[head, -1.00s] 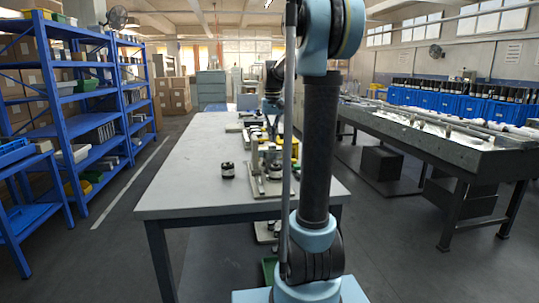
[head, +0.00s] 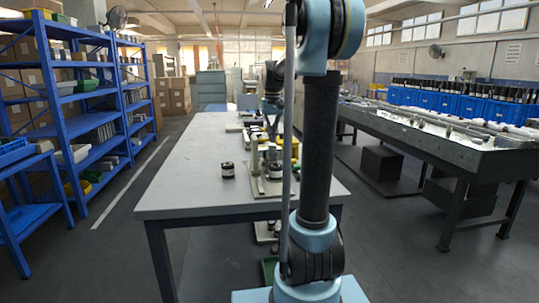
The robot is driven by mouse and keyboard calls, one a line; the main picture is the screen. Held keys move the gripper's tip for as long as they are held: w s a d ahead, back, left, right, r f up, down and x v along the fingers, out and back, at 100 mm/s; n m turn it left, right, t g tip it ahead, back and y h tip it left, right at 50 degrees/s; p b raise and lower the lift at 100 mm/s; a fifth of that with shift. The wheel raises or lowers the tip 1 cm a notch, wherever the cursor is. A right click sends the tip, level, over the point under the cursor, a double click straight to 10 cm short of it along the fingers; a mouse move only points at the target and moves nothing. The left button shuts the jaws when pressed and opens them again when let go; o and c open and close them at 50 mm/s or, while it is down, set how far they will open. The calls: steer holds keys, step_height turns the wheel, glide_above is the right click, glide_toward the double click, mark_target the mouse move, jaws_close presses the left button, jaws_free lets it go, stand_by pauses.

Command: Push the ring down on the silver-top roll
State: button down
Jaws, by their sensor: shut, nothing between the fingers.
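A small dark roll with a pale band (head: 228,170) stands upright on the grey table (head: 185,190), left of a pale fixture plate (head: 262,187). A second dark roll (head: 275,171) stands on that plate, partly behind my arm. I cannot tell which roll has the silver top, and the ring is too small to make out. My gripper (head: 271,136) is small in the head view, above the table beyond the fixture, and partly hidden by my arm's near links. It is shut and holds nothing.
More small fixtures and parts (head: 249,125) line the table's right side further back. The table's left half is clear. Blue shelving (head: 75,110) stands to the left, and a long grey workbench (head: 455,150) with blue bins (head: 468,107) behind it to the right.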

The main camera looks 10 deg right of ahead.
mark_target(272, 145)
steer(key=shift+f, duration=0.55)
steer(key=shift+f, duration=1.7)
steer(key=shift+r, duration=4.3)
